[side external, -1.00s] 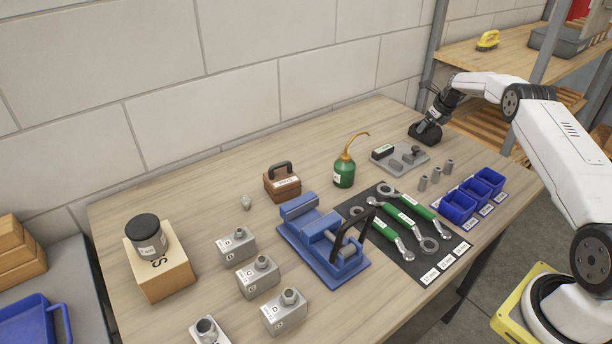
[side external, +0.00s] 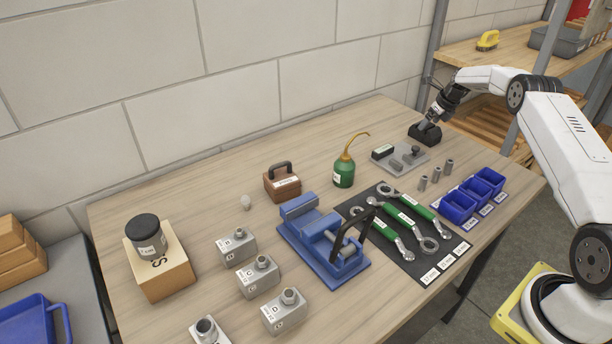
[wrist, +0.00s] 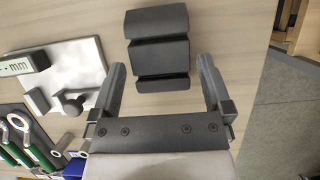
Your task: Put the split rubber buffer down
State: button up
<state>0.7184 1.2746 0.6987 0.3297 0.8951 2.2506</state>
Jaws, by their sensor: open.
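The split rubber buffer (wrist: 158,45) is a dark block with grooves across it. It lies on the wooden table in the wrist view, ahead of my fingertips. In the side view the dark block (side external: 425,134) sits near the table's far right corner, beyond the grey plate. My gripper (wrist: 161,66) is open and empty, its two fingers spread wider than the block. In the side view my gripper (side external: 436,114) is just above and behind the block; its fingertips are hard to make out there.
The grey plate (side external: 408,164) with small fittings lies close to the block, on the left in the wrist view. Blue bins (side external: 458,207), a green oil can (side external: 344,172) and a blue vise (side external: 322,258) stand further along. The table edge and floor (wrist: 284,110) are close on the right.

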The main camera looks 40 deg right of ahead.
jog(key=v, duration=1)
jog(key=shift+r, duration=0.15)
jog(key=shift+s, duration=0.15)
jog(key=s+a+r+n+g, duration=0.1)
jog(key=s+a+n, duration=0.2)
jog(key=a+n, duration=1.85)
jog(key=s+a+f+n, duration=0.2)
jog(key=s+a+n, duration=1.2)
jog(key=s+a, duration=0.5)
jog(key=shift+s+a+f+g, duration=0.3)
jog(key=shift+s+a+g, duration=0.1)
jog(key=shift+a, duration=0.35)
jog(key=shift+n, duration=0.25)
